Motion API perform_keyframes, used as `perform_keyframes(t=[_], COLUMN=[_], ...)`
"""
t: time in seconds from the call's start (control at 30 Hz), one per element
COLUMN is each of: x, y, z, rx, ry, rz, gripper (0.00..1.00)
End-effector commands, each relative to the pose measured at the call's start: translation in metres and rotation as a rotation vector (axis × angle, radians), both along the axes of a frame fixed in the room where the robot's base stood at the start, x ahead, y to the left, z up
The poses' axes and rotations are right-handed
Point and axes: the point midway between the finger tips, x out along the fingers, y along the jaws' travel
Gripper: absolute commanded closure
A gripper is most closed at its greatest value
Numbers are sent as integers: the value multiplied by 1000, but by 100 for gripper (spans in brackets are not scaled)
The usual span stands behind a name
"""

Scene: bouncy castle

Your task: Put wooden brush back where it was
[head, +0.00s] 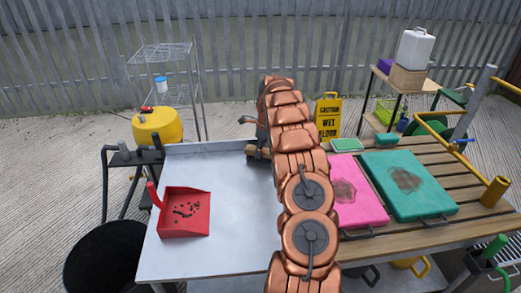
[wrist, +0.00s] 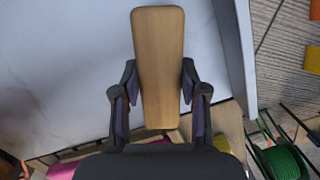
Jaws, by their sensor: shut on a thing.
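My gripper (wrist: 158,88) is shut on the wooden brush (wrist: 158,45), one finger at each long side. The wrist view shows its plain, flat wooden face; any bristles are hidden. In the head view a small brown part of the brush (head: 254,153) shows left of my copper arm, near the far right part of the white tabletop (head: 235,225). I cannot tell whether it touches the table. My arm hides most of the gripper there. A red dustpan (head: 172,228) with dark bits in it lies on the left of the white tabletop.
A slatted wooden table (head: 440,230) on the right holds a stained pink mat (head: 365,210) and a stained teal mat (head: 430,180). A yellow container (head: 158,125) stands behind the white table's left corner. A yellow wet-floor sign (head: 328,115) stands behind. The white tabletop's middle is clear.

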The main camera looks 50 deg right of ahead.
Motion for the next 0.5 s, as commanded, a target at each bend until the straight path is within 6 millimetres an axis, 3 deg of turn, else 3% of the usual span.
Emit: perform_keyframes(t=[0.03, 0.07, 0.1, 0.3, 0.5], x=[0, 0, 0, 0, 0], y=[0, 0, 0, 0, 0], z=[-1, -1, -1, -1, -1], rx=[0, 0, 0, 0, 0], ry=[0, 0, 0, 0, 0], rz=[0, 0, 0, 0, 1], gripper=[88, 55, 51, 32, 32])
